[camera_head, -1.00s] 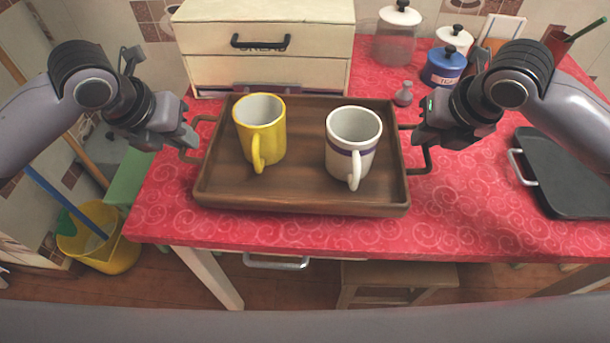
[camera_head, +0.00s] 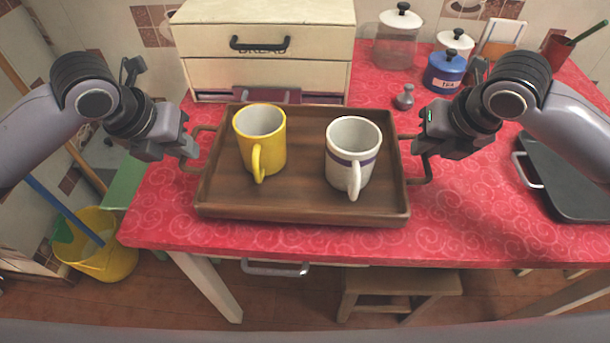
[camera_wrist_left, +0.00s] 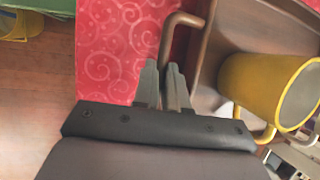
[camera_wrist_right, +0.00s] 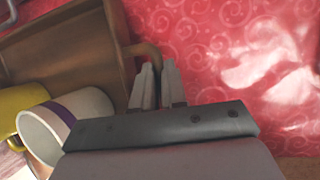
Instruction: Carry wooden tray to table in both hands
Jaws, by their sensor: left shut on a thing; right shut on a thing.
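The brown wooden tray (camera_head: 300,210) is over the red counter, roughly level; I cannot tell whether it touches the cloth. A yellow mug (camera_head: 261,140) and a white mug with a purple band (camera_head: 353,155) stand upright in it. My left gripper (camera_head: 190,150) is shut on the tray's left handle; the handle (camera_wrist_left: 180,20) shows at its fingertips (camera_wrist_left: 163,75) in the left wrist view. My right gripper (camera_head: 420,146) is shut on the right handle; the right wrist view shows that handle (camera_wrist_right: 145,49) at the fingertips (camera_wrist_right: 157,75).
A cream bread box (camera_head: 265,70) stands right behind the tray. A small grey shaker (camera_head: 404,98), a blue jar (camera_head: 445,72) and other canisters are behind to the right. A black tray (camera_head: 570,180) lies at right. A stool (camera_head: 400,285) and yellow bucket (camera_head: 105,255) are on the floor.

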